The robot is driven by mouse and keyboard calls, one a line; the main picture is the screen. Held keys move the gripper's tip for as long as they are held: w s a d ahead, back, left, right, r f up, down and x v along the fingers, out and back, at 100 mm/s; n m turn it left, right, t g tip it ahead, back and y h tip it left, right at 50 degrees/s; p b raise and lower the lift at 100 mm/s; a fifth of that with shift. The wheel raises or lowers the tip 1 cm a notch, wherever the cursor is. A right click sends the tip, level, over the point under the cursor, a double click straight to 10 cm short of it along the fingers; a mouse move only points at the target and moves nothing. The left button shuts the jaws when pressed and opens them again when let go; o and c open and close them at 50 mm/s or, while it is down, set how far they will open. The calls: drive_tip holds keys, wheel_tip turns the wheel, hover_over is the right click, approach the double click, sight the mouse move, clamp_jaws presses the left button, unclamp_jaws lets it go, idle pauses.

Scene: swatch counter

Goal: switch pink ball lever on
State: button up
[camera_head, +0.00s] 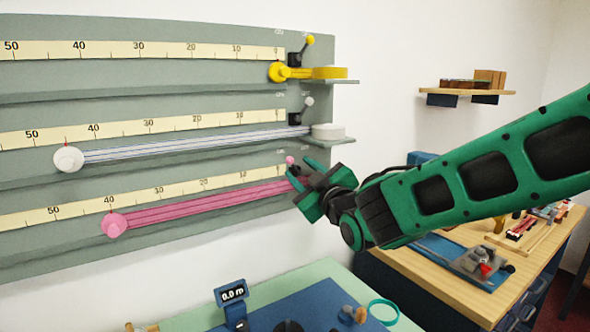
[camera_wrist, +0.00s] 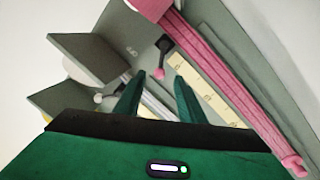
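The pink ball lever (camera_wrist: 158,73) has a short dark arm with a small pink ball at its end, on the grey board. In the head view its pink ball (camera_head: 290,160) shows at the right end of the lowest row, just beyond my gripper (camera_head: 304,183). In the wrist view my gripper (camera_wrist: 158,82) is open, and the pink ball appears between its two green fingertips, with no finger visibly touching it. The lever's base is largely hidden by my gripper in the head view. Its small label is too blurred to read.
A pink strip (camera_head: 205,205) runs left to a pink knob (camera_head: 115,225). Above are a white ball lever (camera_head: 308,102) with a white spool (camera_head: 328,131), and a yellow ball lever (camera_head: 309,41) with a yellow spool (camera_head: 330,72). Small shelves jut out there. A workbench (camera_head: 440,280) stands below right.

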drive_tip(key=v, duration=0.5)
drive_tip(key=shift+s+d+f, duration=0.1)
drive_tip(key=shift+s+d, duration=0.05)
drive_tip(key=shift+s, duration=0.1)
drive_tip(key=s+d+f+m+g+h, duration=0.2)
drive_tip(key=d+f+m+h, duration=0.15)
drive_tip(key=d, duration=0.65)
drive_tip(key=s+d+f+m+g+h, duration=0.1)
drive_tip(key=d+f+m+g+h, duration=0.15)
drive_tip(key=d+f, duration=0.45)
drive_tip(key=s+d+f+m+g+h, duration=0.2)
drive_tip(key=d+f+m+h, duration=0.1)
drive_tip(key=d, duration=0.9)
drive_tip(key=s+d+f+m+g+h, duration=0.1)
drive_tip(key=s+d+f+m+g, duration=0.35)
drive_tip(key=s+d, duration=0.6)
drive_tip(key=s+f+m+g+y, duration=0.2)
drive_tip(key=s+m+g, duration=0.3)
drive_tip(key=s, duration=1.5)
drive_tip(key=shift+f+g, duration=0.3)
drive_tip(key=shift+g, duration=0.2)
